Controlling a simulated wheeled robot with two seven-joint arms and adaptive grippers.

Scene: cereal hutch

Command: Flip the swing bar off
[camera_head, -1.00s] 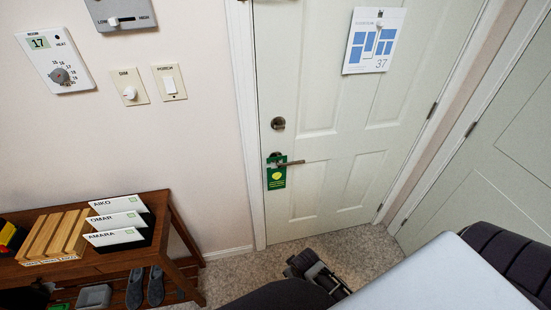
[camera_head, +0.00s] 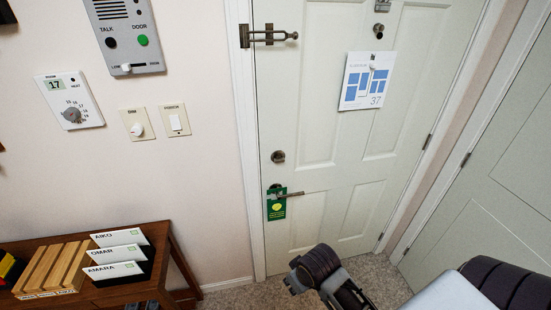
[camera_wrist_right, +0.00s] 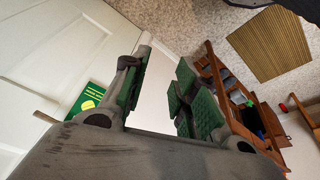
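The metal swing bar (camera_head: 272,36) is at the top of the head view. It lies across the gap between the door frame and the left edge of the white door (camera_head: 308,140), with its long loop reaching right over the door. My right gripper (camera_head: 345,296) is low in front of the door, far below the bar and apart from it. In the right wrist view my right gripper (camera_wrist_right: 162,75) is open, its green-padded fingers apart with nothing between them. The swing bar does not show in that view. My left gripper is not in view.
A lever handle (camera_head: 290,195) with a green hanger (camera_head: 276,208) is on the door, and a paper sheet (camera_head: 366,82) hangs above. An intercom (camera_head: 125,38), thermostat (camera_head: 69,101) and switches are on the left wall. A wooden bench (camera_head: 172,256) stands below.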

